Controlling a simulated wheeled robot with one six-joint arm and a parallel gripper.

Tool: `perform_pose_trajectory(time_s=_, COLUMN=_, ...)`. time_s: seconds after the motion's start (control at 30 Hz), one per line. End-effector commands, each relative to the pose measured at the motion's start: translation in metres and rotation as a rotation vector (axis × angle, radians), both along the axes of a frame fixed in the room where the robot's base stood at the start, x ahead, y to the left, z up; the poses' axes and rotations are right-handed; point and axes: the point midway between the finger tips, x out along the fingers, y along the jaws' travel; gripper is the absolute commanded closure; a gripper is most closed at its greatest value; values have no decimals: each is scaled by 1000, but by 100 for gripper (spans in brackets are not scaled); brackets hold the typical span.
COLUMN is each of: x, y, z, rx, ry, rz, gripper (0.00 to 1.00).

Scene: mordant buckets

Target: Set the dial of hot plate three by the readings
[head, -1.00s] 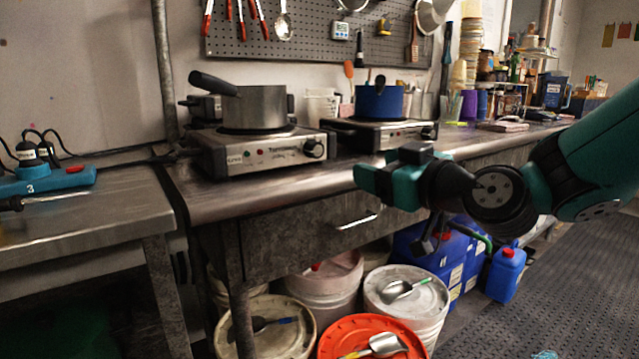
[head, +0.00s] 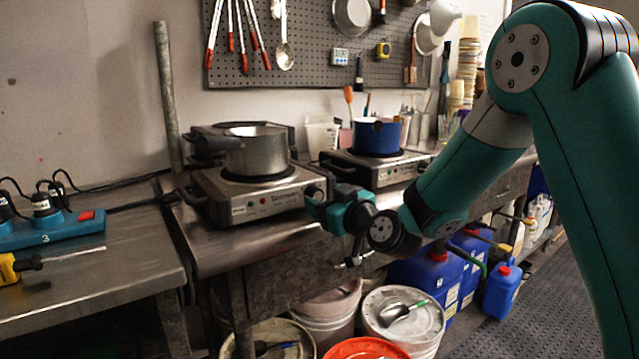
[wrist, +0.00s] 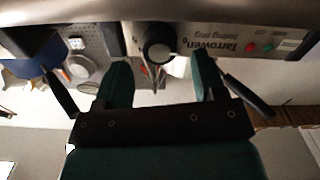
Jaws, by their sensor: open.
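A silver hot plate (head: 250,203) stands on the metal bench with a grey pot (head: 256,152) on it. Its front panel also shows upside down in the wrist view (wrist: 215,40), with lettering and red and green lamps. The black dial (wrist: 159,46) is on that panel, between my fingertips as seen there; I cannot tell whether they touch it. In the head view the dial is largely hidden by my gripper (head: 318,207), which is open at the panel's right end. A second hot plate (head: 398,173) with a blue pot (head: 377,137) stands to the right. No hot plate number is legible.
Tools hang on the pegboard (head: 315,55). Lidded buckets (head: 403,315) and blue canisters (head: 503,290) stand below and beside the bench.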

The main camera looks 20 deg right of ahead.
Motion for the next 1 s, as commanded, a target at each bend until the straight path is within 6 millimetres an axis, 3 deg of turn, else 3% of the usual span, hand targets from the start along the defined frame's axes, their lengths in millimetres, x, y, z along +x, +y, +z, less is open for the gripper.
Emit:
perform_pose_trajectory(time_s=0.2, x=23, y=8, z=1, rx=0, ry=0, rz=1, gripper=36)
perform_pose_trajectory(time_s=0.53, x=27, y=8, z=0, rx=1, ry=0, rz=-1, gripper=36)
perform_pose_trajectory(time_s=0.57, x=27, y=9, z=0, rx=1, ry=0, rz=-1, gripper=38)
perform_pose_trajectory(time_s=0.77, x=27, y=8, z=0, rx=1, ry=0, rz=-1, gripper=84)
perform_pose_trajectory(time_s=1.0, x=27, y=8, z=0, rx=11, ry=4, rz=-1, gripper=85)
